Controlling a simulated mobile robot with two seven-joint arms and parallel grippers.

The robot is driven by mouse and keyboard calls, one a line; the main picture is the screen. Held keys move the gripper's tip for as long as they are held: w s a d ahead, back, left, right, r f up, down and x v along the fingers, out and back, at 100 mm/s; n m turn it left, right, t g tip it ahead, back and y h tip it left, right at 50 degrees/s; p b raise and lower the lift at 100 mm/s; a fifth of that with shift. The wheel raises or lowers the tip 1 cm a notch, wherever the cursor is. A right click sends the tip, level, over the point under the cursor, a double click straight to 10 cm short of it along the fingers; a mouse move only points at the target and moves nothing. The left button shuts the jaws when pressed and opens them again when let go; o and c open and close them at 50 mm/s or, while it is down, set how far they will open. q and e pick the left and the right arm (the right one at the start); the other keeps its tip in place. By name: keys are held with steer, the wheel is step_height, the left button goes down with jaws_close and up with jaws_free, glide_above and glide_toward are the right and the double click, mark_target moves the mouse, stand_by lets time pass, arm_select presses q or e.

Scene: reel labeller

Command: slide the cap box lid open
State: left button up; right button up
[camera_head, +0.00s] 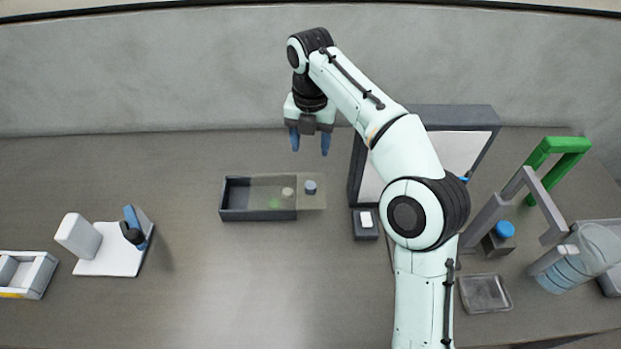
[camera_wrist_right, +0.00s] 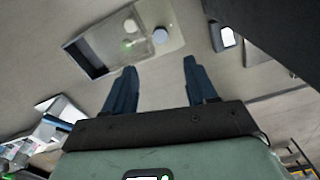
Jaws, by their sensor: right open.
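The cap box (camera_head: 238,214) is a dark, low rectangular box near the middle of the table. Its see-through lid (camera_head: 313,200) is shifted to the right, past the box's right end, and the left part of the box is uncovered. A small blue-grey knob (camera_head: 310,186) sits on the lid. My right gripper (camera_head: 309,142) is open and empty, above and behind the box, fingers pointing down. In the right wrist view the box (camera_wrist_right: 90,62), the lid (camera_wrist_right: 172,40) and the knob (camera_wrist_right: 160,35) lie beyond the open fingers (camera_wrist_right: 158,75). My left gripper is not in view.
A dark-framed panel (camera_head: 480,118) stands right of the box, partly hidden by my right arm. A small dark block with a white top (camera_head: 366,220) is close to the lid's right. A white stand (camera_head: 105,255) is at left. A green handle (camera_head: 565,146) and a tray (camera_head: 485,293) are at right.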

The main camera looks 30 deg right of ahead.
mark_target(311, 185)
step_height(311, 185, down, 12)
steer(key=b, duration=0.4)
steer(key=shift+f+b, duration=0.35)
steer(key=shift+f, duration=0.4)
